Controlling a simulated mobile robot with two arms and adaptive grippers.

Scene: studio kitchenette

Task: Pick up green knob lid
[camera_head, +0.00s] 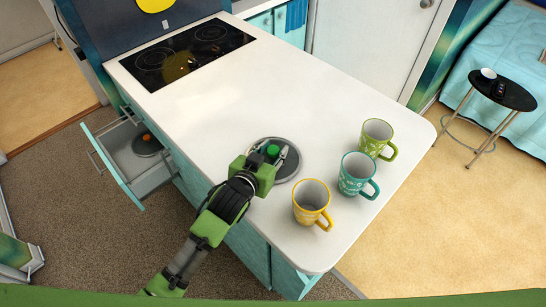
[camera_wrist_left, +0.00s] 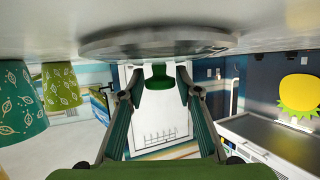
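The green knob lid is a round grey metal lid with a green knob. It lies flat on the white counter (camera_head: 240,110), near the front edge. Its rim (camera_head: 293,170) shows past my gripper, which hides part of the lid in the head view. In the left wrist view, which looks upside down, the lid (camera_wrist_left: 158,40) is at the top with its green knob (camera_wrist_left: 160,78) pointing down. My left gripper (camera_head: 278,155) is over the lid, open, with one finger on each side of the knob. Gaps show between the knob and both fingertips (camera_wrist_left: 160,85). My right gripper is not in view.
Yellow (camera_head: 310,200), teal (camera_head: 355,174) and green (camera_head: 375,137) mugs stand right of the lid. An open drawer (camera_head: 155,180) at the left holds a lid with an orange knob (camera_head: 147,138). A black cooktop (camera_head: 185,55) is at the back. The counter's middle is clear.

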